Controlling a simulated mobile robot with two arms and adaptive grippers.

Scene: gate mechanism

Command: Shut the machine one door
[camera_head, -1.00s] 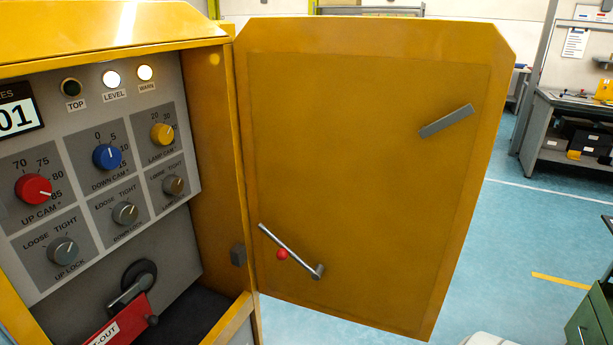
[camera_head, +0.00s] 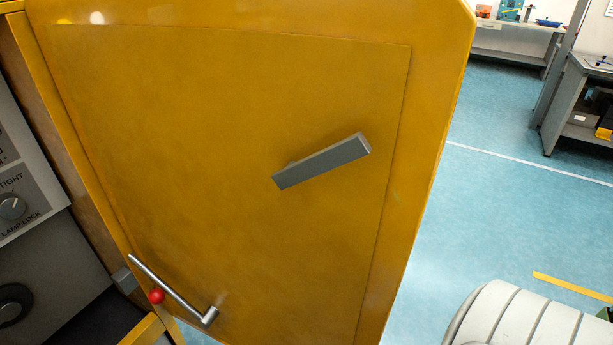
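The machine's yellow door (camera_head: 230,110) stands open and fills most of the head view. A grey bar-shaped handle (camera_head: 322,161) sits tilted on its right half. A thin metal rod (camera_head: 170,285) with a red ball (camera_head: 156,296) beside it is at the door's lower left. The machine cabinet (camera_head: 30,60) shows only as a strip at the left edge, with part of its panel and a grey knob (camera_head: 12,207). Neither gripper is in view. A ribbed white part of my own body (camera_head: 520,318) shows at the lower right.
Blue floor (camera_head: 500,220) is open to the right of the door, with a white line across it and a yellow strip (camera_head: 572,287). Workbenches (camera_head: 575,85) with items on and under them stand at the back right.

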